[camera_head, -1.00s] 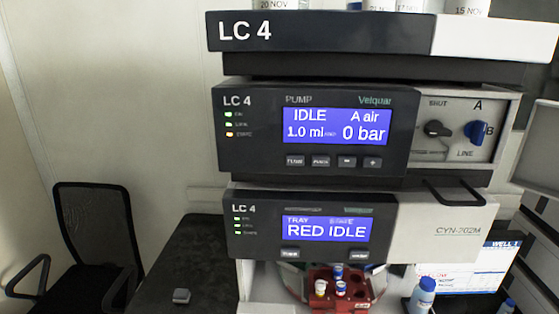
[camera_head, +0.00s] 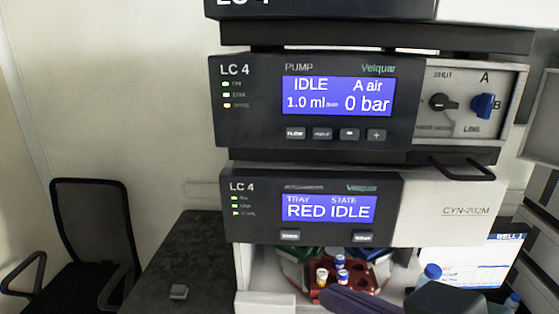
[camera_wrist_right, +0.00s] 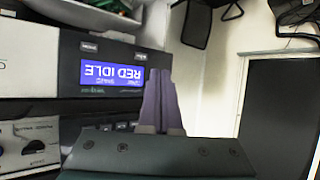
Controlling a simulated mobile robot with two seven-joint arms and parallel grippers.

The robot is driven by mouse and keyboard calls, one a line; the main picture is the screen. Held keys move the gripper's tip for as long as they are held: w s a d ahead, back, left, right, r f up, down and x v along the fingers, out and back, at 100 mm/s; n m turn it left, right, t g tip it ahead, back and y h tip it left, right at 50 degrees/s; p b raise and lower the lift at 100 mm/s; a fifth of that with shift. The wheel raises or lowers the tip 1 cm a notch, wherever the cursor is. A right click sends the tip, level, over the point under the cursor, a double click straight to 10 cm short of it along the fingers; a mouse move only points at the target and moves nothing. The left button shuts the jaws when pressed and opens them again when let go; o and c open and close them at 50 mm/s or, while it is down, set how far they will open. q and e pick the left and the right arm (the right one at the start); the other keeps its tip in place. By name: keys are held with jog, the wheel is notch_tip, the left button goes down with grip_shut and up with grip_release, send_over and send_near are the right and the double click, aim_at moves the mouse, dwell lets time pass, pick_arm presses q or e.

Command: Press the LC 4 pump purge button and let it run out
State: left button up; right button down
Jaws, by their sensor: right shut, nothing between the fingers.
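The LC 4 pump (camera_head: 262,125) is the dark-fronted unit in the middle of the stack. Its blue display (camera_head: 338,97) reads IDLE, A air, 1.0 ml/min and 0 bar. A row of small buttons lies under it; the second from the left, its label blurred but like PURGE, is the purge button (camera_head: 322,133). My right gripper (camera_head: 328,294) is low in the head view, below the autosampler front and well below the buttons. Its purple-grey fingers are shut and empty, also in the right wrist view (camera_wrist_right: 159,74). My left gripper is not in view.
The autosampler (camera_head: 270,233) under the pump reads RED IDLE; its display shows inverted in the wrist view (camera_wrist_right: 112,74). A red vial tray (camera_head: 366,283) sits below it. Valve knobs (camera_head: 483,105) and a protruding handle (camera_head: 462,166) are at right. A chair (camera_head: 92,232) stands left.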

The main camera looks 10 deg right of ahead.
notch_tip(320, 180, up, 10)
jog(key=w+t+y+b, duration=0.2)
jog(key=t+b, duration=0.3)
jog(key=t, duration=0.7)
jog(key=shift+w+a+f+y, duration=0.15)
jog(key=shift+w+a+y, duration=0.15)
jog(key=shift+y, duration=0.2)
jog(key=shift+w, duration=0.1)
jog(key=b, duration=0.4)
send_near(322, 134)
jog(key=w+a+r, duration=0.3)
jog(key=r, duration=0.1)
jog(key=shift+w+d+r, duration=0.1)
jog(key=shift+w+r, duration=0.1)
jog(key=shift+w, duration=0.1)
